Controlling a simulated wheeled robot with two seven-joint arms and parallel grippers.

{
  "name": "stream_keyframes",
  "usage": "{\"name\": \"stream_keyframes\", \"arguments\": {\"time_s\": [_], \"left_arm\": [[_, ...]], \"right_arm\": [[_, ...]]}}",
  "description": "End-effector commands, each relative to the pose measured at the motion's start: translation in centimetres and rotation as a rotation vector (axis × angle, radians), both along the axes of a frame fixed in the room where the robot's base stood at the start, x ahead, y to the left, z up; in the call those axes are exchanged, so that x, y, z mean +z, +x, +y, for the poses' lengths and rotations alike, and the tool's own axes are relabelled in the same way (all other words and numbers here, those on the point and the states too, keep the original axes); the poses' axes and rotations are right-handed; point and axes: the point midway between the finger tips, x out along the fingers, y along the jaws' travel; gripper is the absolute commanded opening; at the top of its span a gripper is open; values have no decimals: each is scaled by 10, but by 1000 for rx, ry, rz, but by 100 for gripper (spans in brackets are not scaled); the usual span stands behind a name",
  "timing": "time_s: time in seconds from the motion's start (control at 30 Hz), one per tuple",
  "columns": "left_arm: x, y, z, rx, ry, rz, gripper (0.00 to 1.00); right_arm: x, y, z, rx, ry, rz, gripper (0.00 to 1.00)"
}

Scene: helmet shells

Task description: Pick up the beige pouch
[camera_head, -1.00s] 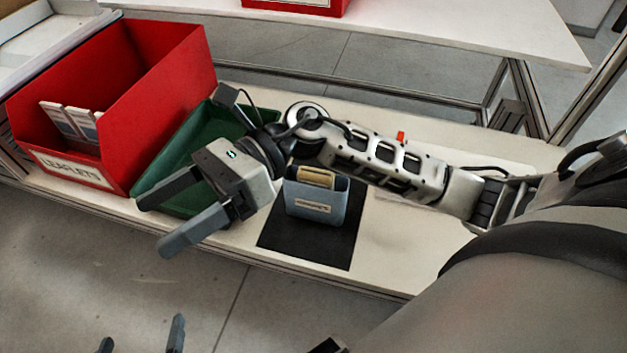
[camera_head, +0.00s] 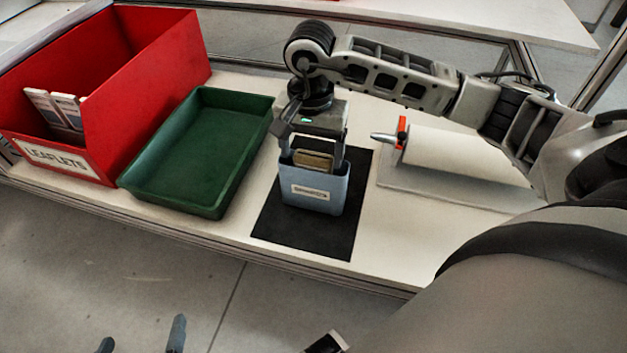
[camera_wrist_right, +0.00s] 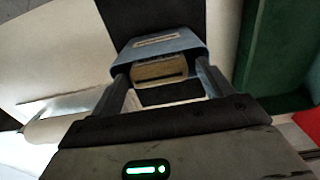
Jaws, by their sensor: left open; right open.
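The beige pouch (camera_head: 313,160) stands inside a small blue-grey labelled bin (camera_head: 312,195), with its top showing above the rim. It also shows in the right wrist view (camera_wrist_right: 160,70), between my fingers. My right gripper (camera_head: 312,168) is open and points down over the bin, one finger on each side of the pouch. The fingertips are at or inside the bin's rim; whether they touch the pouch I cannot tell. My left gripper (camera_head: 141,340) is open and empty, low at the bottom left, with only its fingertips in view.
The bin stands on a black mat (camera_head: 335,235) on the white bench. Left of it are an empty green tray (camera_head: 188,210) and a red box (camera_head: 150,90) marked "LEAFLETS" with packets (camera_head: 55,112) inside. A white roll (camera_head: 460,155) lies to the right.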

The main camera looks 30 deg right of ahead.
Motion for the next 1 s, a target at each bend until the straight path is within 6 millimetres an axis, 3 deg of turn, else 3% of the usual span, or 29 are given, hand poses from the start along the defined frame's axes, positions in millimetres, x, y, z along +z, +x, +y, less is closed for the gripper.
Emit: {"name": "stream_keyframes", "arguments": {"time_s": [0.27,0.53,0.83,0.87,0.97,1.0], "left_arm": [[-4,3,-1,-3,-1,1,100],[-11,1,-3,-8,-2,18,100],[-12,3,-4,-9,-4,18,100],[-11,4,-4,-9,-4,18,100],[-11,4,-4,-8,-6,16,100],[-11,4,-4,-8,-6,16,100]], "right_arm": [[-23,-1,-1,-2,2,3,79],[-61,0,-4,-1,3,1,79],[-66,0,-5,-1,3,-2,79],[-66,0,-5,-1,3,-2,76],[-66,0,-5,-1,2,-1,48],[-66,0,-5,-1,2,-1,44]]}}
